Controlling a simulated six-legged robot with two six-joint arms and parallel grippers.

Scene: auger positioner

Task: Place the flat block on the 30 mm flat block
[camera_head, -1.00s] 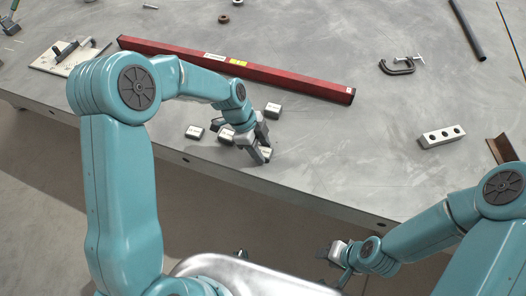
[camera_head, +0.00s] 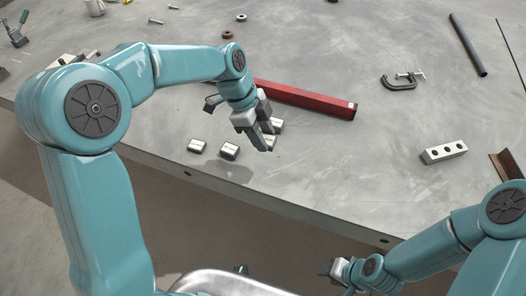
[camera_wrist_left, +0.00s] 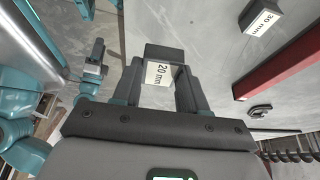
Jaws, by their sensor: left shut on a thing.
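My left gripper (camera_head: 260,142) is shut on a flat block labelled 20 mm (camera_wrist_left: 158,73), which shows between its fingers in the left wrist view. In the head view this block (camera_head: 271,141) is mostly hidden by the fingers and appears held above the table. A block labelled 30 mm (camera_wrist_left: 263,18) lies apart from the gripper at the top right of the left wrist view. It seems to be the block (camera_head: 277,126) partly hidden behind the gripper in the head view. My right gripper (camera_head: 334,270) is low at the table's front; its jaws are unclear.
Two more small blocks, one at the left (camera_head: 197,146) and one beside it (camera_head: 229,151), lie near the table's front edge. A red beam (camera_head: 305,99) lies behind the gripper. A clamp (camera_head: 399,82) and a holed bar (camera_head: 444,152) lie right. The table between them is clear.

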